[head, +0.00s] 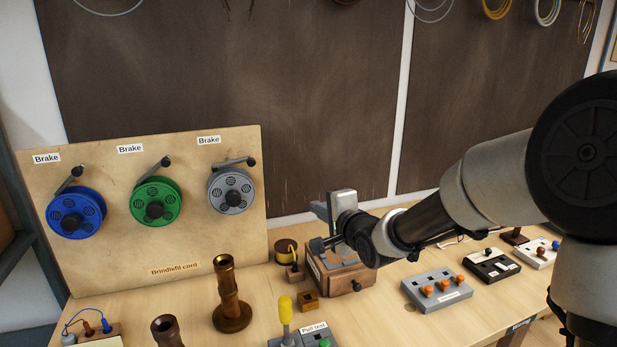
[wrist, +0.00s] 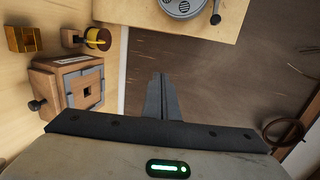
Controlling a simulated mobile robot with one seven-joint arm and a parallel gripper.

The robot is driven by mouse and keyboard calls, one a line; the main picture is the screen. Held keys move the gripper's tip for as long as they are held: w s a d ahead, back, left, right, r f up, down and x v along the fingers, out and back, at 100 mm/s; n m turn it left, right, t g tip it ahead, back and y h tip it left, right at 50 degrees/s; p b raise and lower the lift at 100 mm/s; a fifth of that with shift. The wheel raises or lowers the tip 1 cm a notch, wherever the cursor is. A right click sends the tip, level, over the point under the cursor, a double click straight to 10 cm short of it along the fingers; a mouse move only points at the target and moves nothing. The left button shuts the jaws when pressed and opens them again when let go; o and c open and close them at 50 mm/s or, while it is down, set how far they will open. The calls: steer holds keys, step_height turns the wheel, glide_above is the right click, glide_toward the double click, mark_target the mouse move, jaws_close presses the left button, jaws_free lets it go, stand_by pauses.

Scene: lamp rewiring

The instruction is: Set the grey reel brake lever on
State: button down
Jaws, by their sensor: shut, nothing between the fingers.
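The grey reel (head: 231,193) is the right-hand of three reels on an upright wooden board. Its grey brake lever (head: 233,162) lies above the reel, nearly level, with a dark knob at its right end. In the wrist view the grey reel (wrist: 181,6) is cut off by the top edge, and the lever's knob end (wrist: 215,18) shows beside it. My gripper (head: 315,244) is right of the board and lower than the lever, clear of both. In the wrist view my gripper (wrist: 159,77) has its fingers together and empty.
The blue reel (head: 76,213) and green reel (head: 155,202) have levers tilted more steeply up to the right. A wooden box (head: 343,279) and a small yellow spool (head: 286,251) stand near my gripper. A brass column (head: 228,290) stands in front of the board.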

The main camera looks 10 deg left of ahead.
steer(key=w+a+m+t+y, duration=0.1)
steer(key=a+m+t+y, duration=0.1)
steer(key=a+m+y, duration=0.3)
steer(key=shift+w+a+r+m+b, duration=0.35)
steer(key=shift+a+m, duration=0.25)
steer(key=shift+a, duration=0.25)
steer(key=w+a+r+p, duration=0.2)
steer(key=w+a+r, duration=0.2)
steer(key=a, duration=0.5)
steer(key=shift+w+a, duration=0.2)
steer(key=shift+w, duration=0.65)
